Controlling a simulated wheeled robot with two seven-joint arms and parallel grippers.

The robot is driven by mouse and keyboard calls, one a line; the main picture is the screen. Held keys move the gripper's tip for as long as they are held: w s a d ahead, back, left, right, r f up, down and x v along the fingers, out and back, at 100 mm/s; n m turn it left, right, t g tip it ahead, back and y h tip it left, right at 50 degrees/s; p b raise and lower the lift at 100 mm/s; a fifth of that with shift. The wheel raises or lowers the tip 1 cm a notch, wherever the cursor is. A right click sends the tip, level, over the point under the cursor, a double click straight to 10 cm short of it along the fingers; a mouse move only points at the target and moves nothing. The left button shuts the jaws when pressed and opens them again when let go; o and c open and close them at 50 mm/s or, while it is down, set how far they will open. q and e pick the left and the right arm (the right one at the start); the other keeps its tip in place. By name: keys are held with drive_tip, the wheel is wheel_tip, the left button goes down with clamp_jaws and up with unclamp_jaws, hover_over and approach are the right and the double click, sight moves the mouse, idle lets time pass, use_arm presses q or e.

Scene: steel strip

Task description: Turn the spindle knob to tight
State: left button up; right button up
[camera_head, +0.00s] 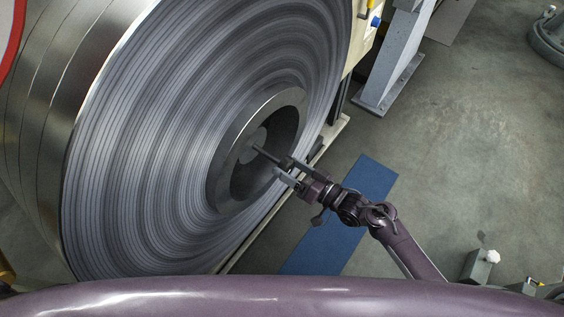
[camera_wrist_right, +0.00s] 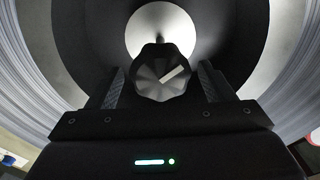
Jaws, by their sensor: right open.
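The spindle knob (camera_wrist_right: 162,74) is black and faceted, with a white line on its face slanting up to the right. It sits at the end of a thin dark spindle (camera_head: 268,155) that sticks out of the hollow core of a large steel strip coil (camera_head: 150,130). My right gripper (camera_head: 283,168) is open at the knob end of the spindle. In the wrist view its two fingers stand on either side of the knob, with a dark gap on each side. In the head view the knob is too small and dark to make out clearly. My left gripper is not in view.
The coil fills the left of the head view. A grey steel post (camera_head: 395,60) stands behind, at the top. A blue mat (camera_head: 350,200) lies on the floor under my right arm. The concrete floor (camera_head: 470,140) to the right is mostly clear.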

drive_tip(key=shift+v, duration=2.2)
drive_tip(key=shift+f, duration=0.1)
drive_tip(key=s+d+f+m+g+h, duration=0.1)
drive_tip(key=s+d+f+h, duration=0.2)
drive_tip(key=f, duration=0.5)
drive_tip(key=s+d+f+g+h, duration=0.1)
drive_tip(key=s+d+f+h, duration=0.25)
drive_tip(key=f, duration=0.55)
drive_tip(key=s+d+f+m+h, duration=0.1)
drive_tip(key=s+d+f+h, duration=0.2)
drive_tip(key=f, duration=0.5)
drive_tip(key=s+d+f+g+h, duration=0.2)
drive_tip(key=s+f, duration=0.4)
drive_tip(key=s, duration=0.6)
drive_tip(key=s+d+f+g+h, duration=0.3)
drive_tip(key=s+d+f+g, duration=0.2)
drive_tip(key=s, duration=0.8)
wheel_tip(320, 180, down, 3)
drive_tip(key=shift+d+r+n+g, duration=0.2)
drive_tip(key=shift+d+n+g, duration=0.1)
drive_tip(key=shift+d, duration=0.3)
drive_tip(key=shift+w, duration=0.1)
drive_tip(key=shift+c, duration=0.2)
